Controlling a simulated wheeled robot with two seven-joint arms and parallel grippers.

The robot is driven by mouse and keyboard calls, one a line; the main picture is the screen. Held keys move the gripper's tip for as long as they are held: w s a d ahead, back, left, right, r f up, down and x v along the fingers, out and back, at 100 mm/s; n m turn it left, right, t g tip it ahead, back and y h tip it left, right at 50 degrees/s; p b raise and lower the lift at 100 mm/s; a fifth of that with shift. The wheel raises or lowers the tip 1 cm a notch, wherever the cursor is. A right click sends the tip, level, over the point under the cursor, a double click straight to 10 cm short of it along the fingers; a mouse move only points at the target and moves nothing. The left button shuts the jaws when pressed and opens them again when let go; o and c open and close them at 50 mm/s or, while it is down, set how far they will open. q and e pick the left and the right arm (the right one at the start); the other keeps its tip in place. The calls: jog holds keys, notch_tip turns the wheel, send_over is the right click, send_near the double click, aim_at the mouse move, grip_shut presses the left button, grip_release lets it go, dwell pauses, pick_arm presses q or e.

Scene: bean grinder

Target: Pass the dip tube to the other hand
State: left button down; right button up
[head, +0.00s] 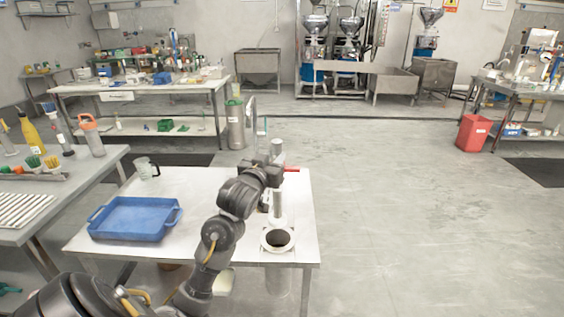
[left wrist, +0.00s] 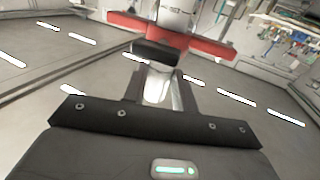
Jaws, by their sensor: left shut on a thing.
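The dip tube (head: 279,204) appears as a pale metal cylinder, held upright over the right part of the metal table. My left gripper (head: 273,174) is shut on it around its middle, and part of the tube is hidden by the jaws. A red bar (head: 292,169) sticks out beside the jaws. In the left wrist view the tube (left wrist: 177,15) stands between the dark fingers (left wrist: 165,70), with the red bar (left wrist: 205,46) crossing there. My right gripper is in neither view.
A white ring with a dark opening (head: 278,247) sits at the front right of the metal table (head: 195,187), just below the tube. The floor right of the table is clear.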

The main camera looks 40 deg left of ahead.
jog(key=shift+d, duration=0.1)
